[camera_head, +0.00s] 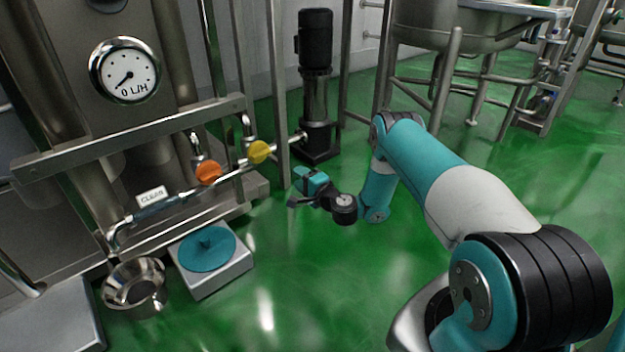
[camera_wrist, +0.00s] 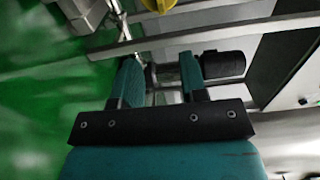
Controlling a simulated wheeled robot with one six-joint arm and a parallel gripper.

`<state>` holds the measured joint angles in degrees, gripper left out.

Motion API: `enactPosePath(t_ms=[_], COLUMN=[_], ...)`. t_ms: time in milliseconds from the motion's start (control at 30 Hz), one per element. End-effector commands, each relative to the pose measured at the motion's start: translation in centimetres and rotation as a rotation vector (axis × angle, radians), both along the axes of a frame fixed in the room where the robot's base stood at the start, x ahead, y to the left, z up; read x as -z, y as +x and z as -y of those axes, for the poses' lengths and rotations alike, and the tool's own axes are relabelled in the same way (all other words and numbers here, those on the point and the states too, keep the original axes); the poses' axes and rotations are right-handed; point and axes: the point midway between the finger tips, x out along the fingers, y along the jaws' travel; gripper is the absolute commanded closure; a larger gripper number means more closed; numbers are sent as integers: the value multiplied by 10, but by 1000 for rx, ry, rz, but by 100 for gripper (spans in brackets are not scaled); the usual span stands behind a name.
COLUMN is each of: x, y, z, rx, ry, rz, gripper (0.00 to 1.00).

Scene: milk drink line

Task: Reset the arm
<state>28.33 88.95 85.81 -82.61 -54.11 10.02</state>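My gripper (camera_head: 297,187) hangs at the end of my teal and white arm, near the middle of the head view. It is in front of the pipe frame and over the green floor. In the wrist view its two teal fingers (camera_wrist: 161,75) stand apart with nothing between them, so it is open and empty. A yellow valve handle (camera_head: 259,152) and an orange valve handle (camera_head: 208,173) sit on the pipe to its left. The yellow handle also shows at the top edge of the wrist view (camera_wrist: 157,5).
A black-topped pump (camera_head: 316,40) stands behind my gripper. A dial gauge (camera_head: 125,70) is at upper left. A steel funnel-like bowl (camera_head: 134,286) and a box with a teal round top (camera_head: 207,249) are at lower left. Steel tank legs stand at upper right. Green floor is clear around the arm.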

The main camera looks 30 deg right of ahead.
Motion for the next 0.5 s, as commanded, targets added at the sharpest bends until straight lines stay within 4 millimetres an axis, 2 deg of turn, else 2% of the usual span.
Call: enactPosePath(t_ms=[500], x=[0], y=[-3], z=[6], rx=[8], ry=[1], rz=[0], gripper=[61])
